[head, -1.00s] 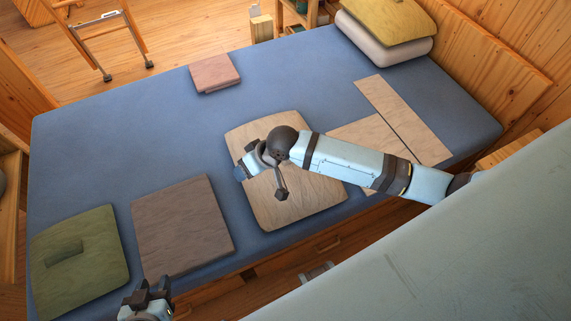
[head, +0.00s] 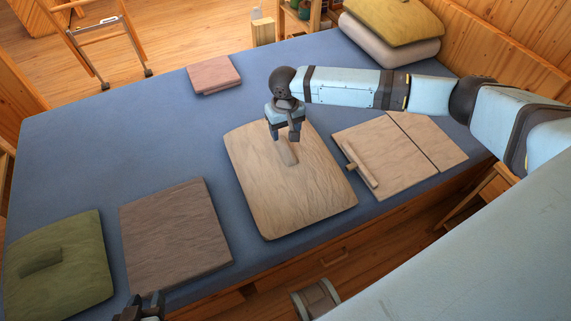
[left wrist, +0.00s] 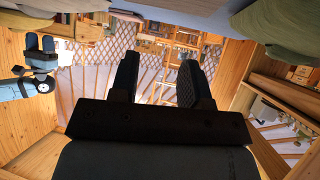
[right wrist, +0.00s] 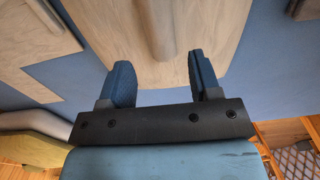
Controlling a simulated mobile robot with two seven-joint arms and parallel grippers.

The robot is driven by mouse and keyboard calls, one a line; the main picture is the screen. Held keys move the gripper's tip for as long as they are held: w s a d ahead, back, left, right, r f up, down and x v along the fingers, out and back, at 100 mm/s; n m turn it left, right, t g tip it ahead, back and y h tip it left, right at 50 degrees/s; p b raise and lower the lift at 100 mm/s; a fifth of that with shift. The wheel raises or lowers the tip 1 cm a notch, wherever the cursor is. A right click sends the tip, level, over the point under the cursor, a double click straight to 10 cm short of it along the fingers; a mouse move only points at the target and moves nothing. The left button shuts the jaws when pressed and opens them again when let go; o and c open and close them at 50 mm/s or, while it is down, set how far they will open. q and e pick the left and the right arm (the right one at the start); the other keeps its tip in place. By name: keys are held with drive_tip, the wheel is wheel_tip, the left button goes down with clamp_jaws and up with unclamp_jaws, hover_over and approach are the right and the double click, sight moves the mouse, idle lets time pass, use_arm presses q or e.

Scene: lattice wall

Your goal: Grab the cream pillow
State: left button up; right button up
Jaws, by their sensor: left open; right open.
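The cream pillow (head: 300,205) lies flat near the middle of the blue bed, with a short raised bar (head: 288,152) near its far edge. My right gripper (head: 285,134) is open and points down above that end of the pillow. In the right wrist view the right gripper (right wrist: 160,68) has the bar (right wrist: 160,25) ahead of the gap between its fingers, which hold nothing. My left gripper (head: 142,305) is at the bottom edge, mostly cut off. In the left wrist view the left gripper (left wrist: 157,80) is open and empty, away from the pillow.
The blue bed (head: 90,150) also holds a green pillow (head: 75,285), a brown one (head: 175,235), a pink one (head: 214,74) and flat beige pieces (head: 385,155). A yellow pillow (head: 395,20) lies on a pale one (head: 390,52). The bed's left far part is clear.

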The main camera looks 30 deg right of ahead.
sight(285, 146)
wheel_tip(285, 146, down, 8)
drive_tip(key=shift+w+d+r+b, duration=0.1)
drive_tip(key=shift+r+b, duration=0.1)
drive_tip(key=shift+b, duration=0.65)
drive_tip(key=shift+r, duration=0.15)
clamp_jaws()
